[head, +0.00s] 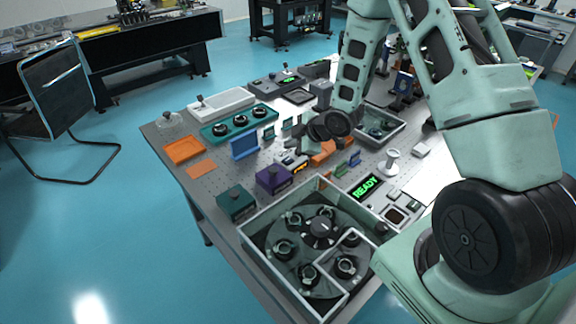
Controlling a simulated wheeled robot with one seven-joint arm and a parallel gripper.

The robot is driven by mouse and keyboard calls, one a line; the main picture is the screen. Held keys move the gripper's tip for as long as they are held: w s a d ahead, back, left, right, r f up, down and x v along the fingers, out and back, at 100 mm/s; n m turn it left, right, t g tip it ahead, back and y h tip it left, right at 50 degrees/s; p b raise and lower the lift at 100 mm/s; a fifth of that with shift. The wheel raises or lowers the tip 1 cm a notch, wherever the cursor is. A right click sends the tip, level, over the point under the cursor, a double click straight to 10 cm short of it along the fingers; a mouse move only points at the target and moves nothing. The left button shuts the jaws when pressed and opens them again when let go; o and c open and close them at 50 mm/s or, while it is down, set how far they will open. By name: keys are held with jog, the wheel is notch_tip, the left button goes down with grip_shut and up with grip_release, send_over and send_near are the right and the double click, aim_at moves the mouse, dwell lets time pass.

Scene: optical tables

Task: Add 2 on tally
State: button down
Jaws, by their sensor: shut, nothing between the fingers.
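My gripper (302,150) is at the end of the pale green arm, low over the middle of the table. Its fingers are small here, shut and empty. Just below the fingertips is a small device (299,167) with an orange-lit face, which may be the tally; its digits are too small to read. The gripper partly covers this spot, and I cannot tell whether the fingertips touch anything. An orange block (322,153) lies just right of the gripper.
The perforated table (215,168) also holds a purple box (273,179), a dark green box (236,203), a walled carousel (320,232), a READY display (367,187) and a teal tray (214,133). Orange trays sit at the left. Small upright plates stand near the gripper.

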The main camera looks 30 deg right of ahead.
aim_at(291, 161)
jog(key=shift+f+b, duration=0.85)
jog(key=shift+f, duration=0.55)
jog(key=shift+f, duration=0.1)
dwell(0.8)
jog(key=shift+f+b, duration=0.3)
jog(key=shift+b, duration=0.1)
jog(key=shift+f+b, duration=0.45)
dwell(0.5)
jog(key=shift+r, duration=0.1)
jog(key=shift+r+p, duration=0.6)
jog(key=shift+r, duration=0.2)
jog(key=shift+r+p, duration=1.85)
jog(key=shift+r, duration=0.7)
